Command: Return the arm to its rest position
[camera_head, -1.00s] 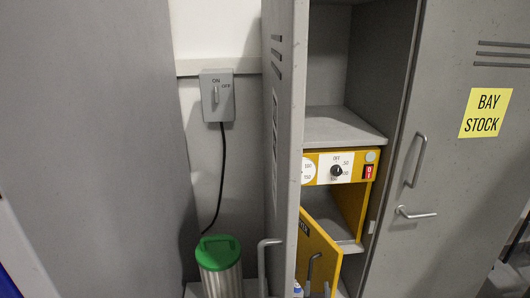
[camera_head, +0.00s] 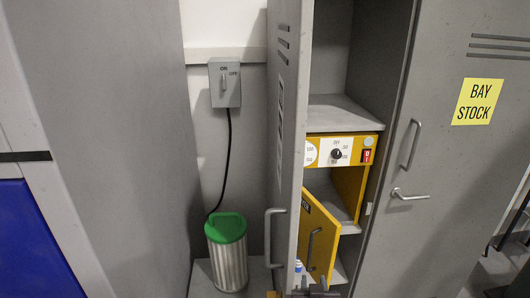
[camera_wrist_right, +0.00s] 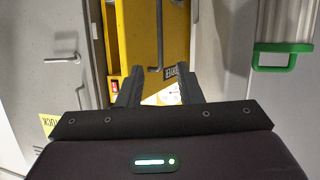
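My right gripper (camera_wrist_right: 158,88) shows from behind in the right wrist view, its two dark fingers apart with no object seen held between them. Only a small dark part of it (camera_head: 314,291) shows at the bottom edge of the head view, in front of the yellow unit's lower part. The yellow unit (camera_head: 360,150) stands in the open locker, with a dial and a red switch on its front. Its yellow door (camera_head: 318,240) hangs open; that door also shows beyond my fingers in the wrist view (camera_wrist_right: 140,30). My left gripper is out of view.
The grey locker door (camera_head: 288,130) stands open, edge towards me. Left of it are a green-lidded bin (camera_head: 228,262) and a wall switch box (camera_head: 224,83) with a black cable. A closed locker door with a yellow BAY STOCK label (camera_head: 473,101) is at right.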

